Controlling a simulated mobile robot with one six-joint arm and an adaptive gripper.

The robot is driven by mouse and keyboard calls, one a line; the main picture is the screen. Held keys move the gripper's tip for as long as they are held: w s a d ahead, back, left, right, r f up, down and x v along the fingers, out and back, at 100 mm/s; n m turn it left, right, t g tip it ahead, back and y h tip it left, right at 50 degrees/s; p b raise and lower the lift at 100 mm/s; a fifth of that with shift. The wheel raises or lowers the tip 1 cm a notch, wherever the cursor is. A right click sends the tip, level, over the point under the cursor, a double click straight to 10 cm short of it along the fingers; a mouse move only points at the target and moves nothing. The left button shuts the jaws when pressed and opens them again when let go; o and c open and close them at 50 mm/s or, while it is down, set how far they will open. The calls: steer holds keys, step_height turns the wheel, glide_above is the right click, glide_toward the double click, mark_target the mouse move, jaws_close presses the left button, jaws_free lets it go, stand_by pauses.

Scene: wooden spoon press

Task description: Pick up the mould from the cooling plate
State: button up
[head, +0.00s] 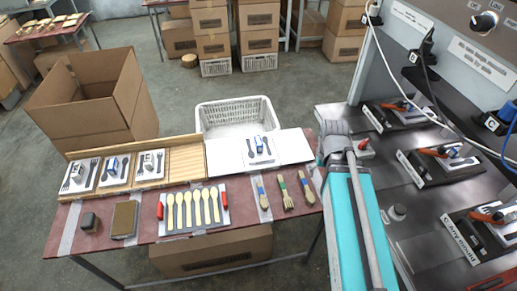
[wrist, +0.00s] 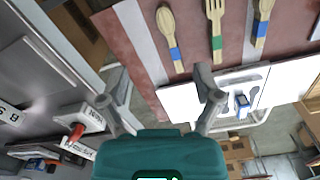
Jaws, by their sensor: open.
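A mould (head: 258,150), a small white block with dark utensil shapes and a blue-and-white part on top, lies on a flat white plate (head: 297,147) at the back of the red table. I take this plate as the cooling plate. In the wrist view the mould (wrist: 241,97) lies on the white plate (wrist: 180,98), partly behind my right finger. My gripper (wrist: 163,88) is open with nothing between its fingers. It appears apart from the mould, which is to the right of the finger gap. In the head view I cannot make out my fingers.
Several similar moulds (head: 115,167) sit on a wooden rack (head: 186,160) at left. Wooden spoons (head: 197,207) and painted utensils (head: 283,192) lie in front. A white basket (head: 238,112) stands behind the plate. A machine bench (head: 430,225) with cables is at right.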

steer(key=w+a+n, duration=0.1)
steer(key=w+a, duration=0.7)
steer(key=w, duration=0.5)
steer(key=n, duration=0.2)
glide_above(259, 140)
steer(key=shift+s+a, duration=0.15)
steer(key=shift+s, duration=0.05)
steer(key=shift+f, duration=0.15)
step_height(259, 140, down, 8)
steer(key=b, duration=0.8)
steer(key=shift+f+b, duration=0.15)
steer(key=shift+b, duration=0.2)
steer(key=shift+f, duration=0.15)
steer(key=shift+w+f+b, duration=0.1)
steer(key=shift+f+b, duration=2.35)
steer(key=shift+b, duration=0.15)
jaws_close()
